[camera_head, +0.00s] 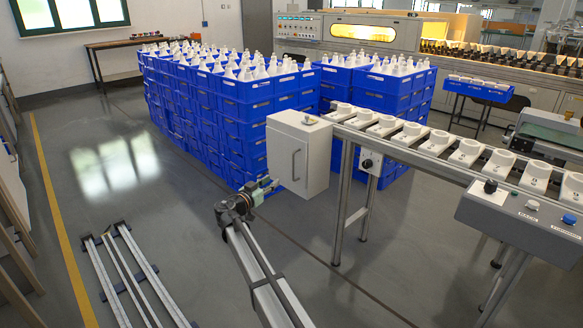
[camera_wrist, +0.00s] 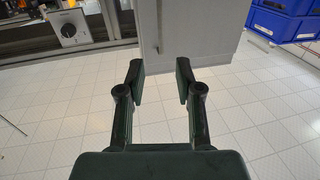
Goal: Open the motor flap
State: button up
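The motor flap (camera_head: 291,150) is the light grey front of the box at the conveyor's near end, with a dark vertical handle (camera_head: 294,165). The flap looks closed. In the wrist view the grey flap panel (camera_wrist: 205,35) is at the top, with a thin handle (camera_wrist: 157,20) left of its middle. My gripper (camera_wrist: 161,80) is open and empty, its two fingers apart. In the head view my gripper (camera_head: 270,185) is just left of the box, lower than the handle's middle. Whether it touches the box cannot be told.
The conveyor (camera_head: 410,155) carries several white parts and has a black knob (camera_head: 367,163) beside the box. Stacked blue crates (camera_head: 235,130) stand close behind the box. A control panel (camera_head: 525,215) is at the right. Floor on the left is open, except for rails (camera_head: 125,270).

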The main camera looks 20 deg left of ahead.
jog(key=w+d, duration=0.1)
jog(key=w, duration=0.4)
jog(key=w+d+b, duration=0.1)
jog(key=w, duration=0.4)
jog(key=w+d+b, duration=0.1)
jog(key=w, duration=0.4)
jog(key=shift+w, duration=0.15)
grip_shut()
